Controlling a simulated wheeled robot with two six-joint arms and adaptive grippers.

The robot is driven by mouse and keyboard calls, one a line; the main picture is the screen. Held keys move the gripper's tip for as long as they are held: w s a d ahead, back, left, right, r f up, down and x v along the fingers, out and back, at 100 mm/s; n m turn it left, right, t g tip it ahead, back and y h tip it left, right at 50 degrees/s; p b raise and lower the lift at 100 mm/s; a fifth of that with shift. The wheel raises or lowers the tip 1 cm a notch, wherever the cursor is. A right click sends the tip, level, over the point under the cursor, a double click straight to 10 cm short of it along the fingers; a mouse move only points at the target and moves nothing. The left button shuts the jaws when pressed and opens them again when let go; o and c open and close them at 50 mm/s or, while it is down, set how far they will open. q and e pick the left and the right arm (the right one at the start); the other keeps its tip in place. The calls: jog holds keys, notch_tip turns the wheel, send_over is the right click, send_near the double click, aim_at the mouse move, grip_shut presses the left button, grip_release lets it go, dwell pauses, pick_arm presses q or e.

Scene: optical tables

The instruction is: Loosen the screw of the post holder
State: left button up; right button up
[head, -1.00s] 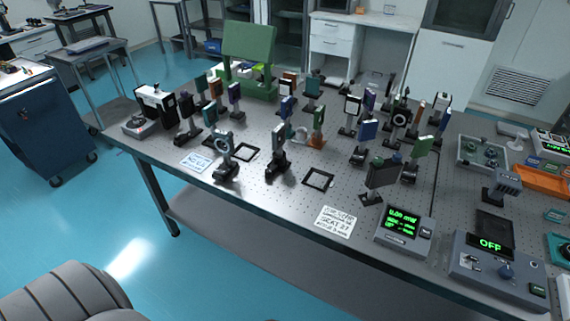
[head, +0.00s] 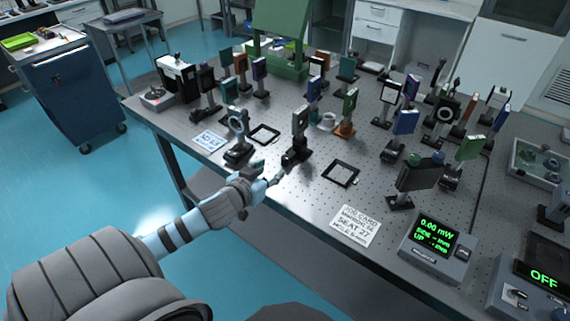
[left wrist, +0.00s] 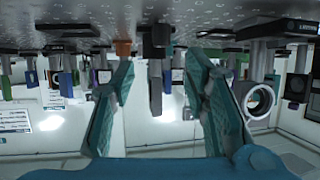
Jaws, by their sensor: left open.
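A post holder (head: 296,155) with a dark upright mount (head: 300,122) on it stands near the table's front edge. My left gripper (head: 275,175) is open and empty, low over that edge, just in front of and to the left of this holder's base. The left wrist view is upside down. There, the two teal fingers of my left gripper (left wrist: 160,66) are spread apart, and a dark post (left wrist: 155,85) shows in the gap between them, farther off. The holder's screw is too small to make out. My right gripper is out of view.
A ring mount (head: 238,140) stands close on the left of the holder; it also shows in the left wrist view (left wrist: 258,99). A black square frame (head: 341,173) lies to the right. Several other mounts crowd behind. A printed card (head: 355,226) lies near the front edge.

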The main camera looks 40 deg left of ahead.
aim_at(283, 160)
pick_arm(q)
jog(key=b+x, duration=0.2)
jog(key=x, duration=0.8)
jog(key=shift+a+f+b, duration=0.1)
jog(key=shift+f+b, duration=0.05)
jog(key=shift+b, duration=0.2)
jog(key=shift+w+f, duration=0.1)
jog(key=shift+w, duration=0.4)
jog(key=shift+a, duration=0.1)
grip_shut()
jog(key=shift+s+a+m+h, duration=0.1)
jog(key=shift+m+h, duration=0.3)
jog(key=shift+h, duration=0.2)
jog(key=b, duration=0.1)
jog(key=m+h+b, duration=0.1)
jog(key=b, duration=0.1)
jog(key=shift+a+f+t+h, duration=0.1)
jog(key=shift+f+t+h, duration=0.2)
jog(key=shift+f, duration=0.05)
jog(key=shift+r+m+b, duration=0.15)
jog(key=shift+m+b, duration=0.25)
jog(key=shift+r, duration=0.2)
